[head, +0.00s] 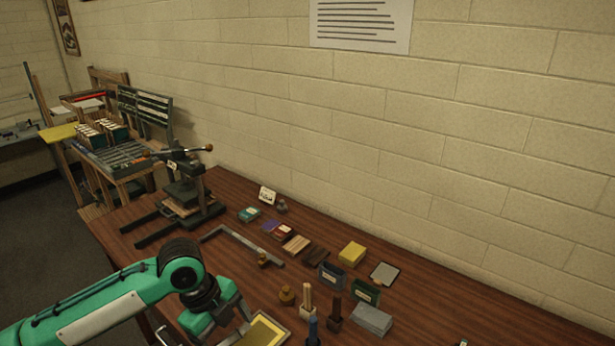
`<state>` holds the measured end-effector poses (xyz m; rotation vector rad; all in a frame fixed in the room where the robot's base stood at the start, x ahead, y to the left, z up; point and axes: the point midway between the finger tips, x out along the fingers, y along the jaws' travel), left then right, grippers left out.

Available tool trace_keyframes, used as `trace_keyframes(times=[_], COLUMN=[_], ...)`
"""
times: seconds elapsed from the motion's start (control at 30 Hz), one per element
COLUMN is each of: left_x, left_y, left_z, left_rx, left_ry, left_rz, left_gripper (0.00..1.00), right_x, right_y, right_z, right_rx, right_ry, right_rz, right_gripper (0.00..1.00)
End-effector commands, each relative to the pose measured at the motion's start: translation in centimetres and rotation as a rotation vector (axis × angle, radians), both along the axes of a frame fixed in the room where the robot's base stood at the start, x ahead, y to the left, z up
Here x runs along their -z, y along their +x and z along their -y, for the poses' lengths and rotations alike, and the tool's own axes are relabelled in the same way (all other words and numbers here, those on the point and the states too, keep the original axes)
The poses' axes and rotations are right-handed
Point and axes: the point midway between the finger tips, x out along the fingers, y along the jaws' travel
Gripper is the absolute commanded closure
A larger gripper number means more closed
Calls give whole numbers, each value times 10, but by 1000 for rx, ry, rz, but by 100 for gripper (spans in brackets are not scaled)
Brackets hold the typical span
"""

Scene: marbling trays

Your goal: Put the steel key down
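My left gripper (222,317) hangs over the front of the brown table at the bottom of the head view, at the end of my green arm. It is close to a yellow-filled tray with a pale rim (284,337), which is cut off by the lower picture edge. Its fingers are small and partly hidden, so I cannot tell whether they are open or shut or hold anything. I cannot make out a steel key anywhere. My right gripper is out of view.
A dark press (186,190) stands at the table's back left. A metal L-shaped square (243,241) lies in front of it. Small boxes, blocks and wooden-handled tools, including a yellow block (352,253) and a grey block (372,319), crowd the middle. The table's right part looks mostly clear.

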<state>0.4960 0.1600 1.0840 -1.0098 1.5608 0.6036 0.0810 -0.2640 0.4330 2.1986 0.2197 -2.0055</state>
Motion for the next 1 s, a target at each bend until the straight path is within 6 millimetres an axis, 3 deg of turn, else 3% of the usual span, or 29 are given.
trace_keyframes(times=[1.0], left_x=[18], left_y=[-28], left_z=[-39], left_rx=[-1549], left_ry=[0], left_rz=[2], left_gripper=[45], right_x=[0], right_y=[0], right_z=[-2], right_rx=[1], right_ry=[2], right_rz=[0], right_gripper=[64])
